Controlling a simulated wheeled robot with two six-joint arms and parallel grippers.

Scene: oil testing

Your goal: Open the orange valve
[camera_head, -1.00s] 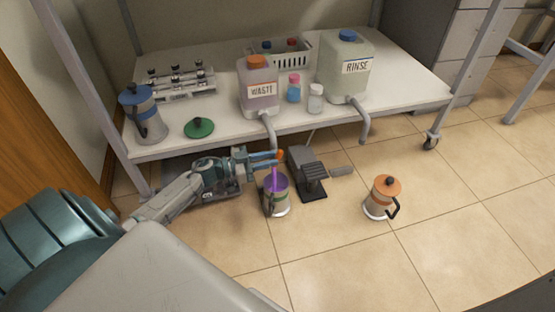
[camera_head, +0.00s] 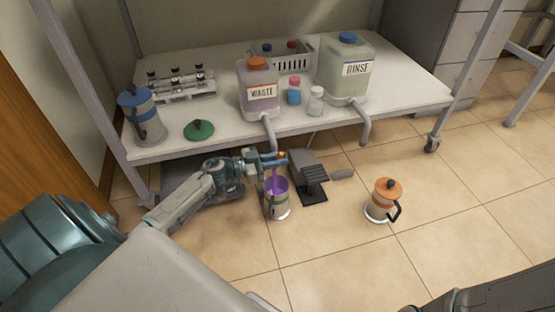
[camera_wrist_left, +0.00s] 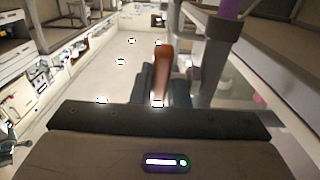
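The orange valve (camera_head: 282,154) is at the lower end of the spout (camera_head: 269,133) of the container labelled WASTE (camera_head: 259,88). A purple stream falls from there into an open cup with purple inside (camera_head: 279,207) on the floor. My left gripper (camera_head: 279,159) is at the valve, partly hiding it. In the left wrist view, the valve's orange handle (camera_wrist_left: 161,72) stands between the dark fingers, close against them. The left gripper looks shut on the handle. My right gripper is out of view; only part of my right arm shows at the lower right.
A container labelled RINSE (camera_head: 345,73) stands on the white low shelf (camera_head: 225,125) beside a basket and small bottles. A grey pedal device (camera_head: 309,178) and an orange-lidded jug (camera_head: 383,200) are on the floor. The front floor is clear.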

